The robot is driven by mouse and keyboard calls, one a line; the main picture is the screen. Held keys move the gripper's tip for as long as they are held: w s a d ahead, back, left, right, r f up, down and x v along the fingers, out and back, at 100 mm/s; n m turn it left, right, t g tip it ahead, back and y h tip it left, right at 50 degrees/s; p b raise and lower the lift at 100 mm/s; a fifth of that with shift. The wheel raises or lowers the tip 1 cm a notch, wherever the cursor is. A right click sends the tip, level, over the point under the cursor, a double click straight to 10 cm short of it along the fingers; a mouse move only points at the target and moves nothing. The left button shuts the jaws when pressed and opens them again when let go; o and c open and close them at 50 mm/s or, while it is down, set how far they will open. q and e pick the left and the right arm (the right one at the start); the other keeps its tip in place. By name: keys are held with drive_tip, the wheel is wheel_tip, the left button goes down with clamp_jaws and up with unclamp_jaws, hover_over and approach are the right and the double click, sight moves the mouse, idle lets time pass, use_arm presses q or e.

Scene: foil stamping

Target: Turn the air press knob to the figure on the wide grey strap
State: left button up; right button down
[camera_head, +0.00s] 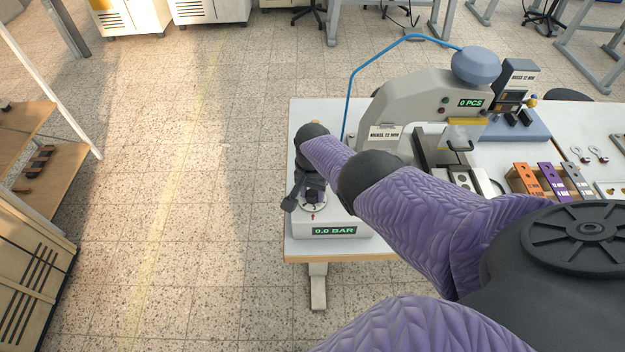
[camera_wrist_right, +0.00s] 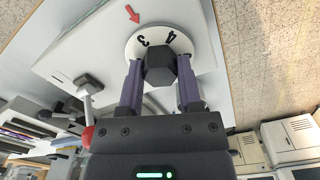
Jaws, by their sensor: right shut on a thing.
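The air press knob is a dark hexagonal grip (camera_wrist_right: 160,66) on a white dial (camera_wrist_right: 188,44) with the figures 3 and 4 showing. A red arrow (camera_wrist_right: 132,13) beside the dial points roughly at the 3. My right gripper (camera_wrist_right: 160,88) is shut on the knob, one finger on each side; in the head view it (camera_head: 312,190) hides most of the knob. The press base display (camera_head: 334,231) reads 0.0 BAR. A grey strap (camera_head: 578,180) lies at the right beside a purple one (camera_head: 552,180) and an orange one (camera_head: 527,180); its figure is too small to read. My left gripper is out of view.
The press (camera_head: 412,95) stands behind my right forearm on the white table (camera_head: 302,125), with a blue hose (camera_head: 350,85) arching over. Its counter reads 0 PCS. Small metal rings (camera_head: 590,153) lie at the right.

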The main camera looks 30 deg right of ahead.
sight(312, 192)
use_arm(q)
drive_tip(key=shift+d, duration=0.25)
use_arm(e)
drive_tip(key=shift+r+m, duration=0.1)
drive_tip(key=shift+m, duration=0.6)
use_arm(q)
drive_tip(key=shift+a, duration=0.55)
use_arm(e)
drive_tip(key=shift+w+m, duration=0.1)
drive_tip(key=shift+m, duration=0.2)
drive_tip(key=shift+c, duration=1.4)
unclamp_jaws()
use_arm(q)
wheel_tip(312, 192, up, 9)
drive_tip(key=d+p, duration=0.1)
drive_tip(key=p, duration=0.8)
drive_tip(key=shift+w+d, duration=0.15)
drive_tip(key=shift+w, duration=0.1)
use_arm(e)
wheel_tip(312, 192, up, 10)
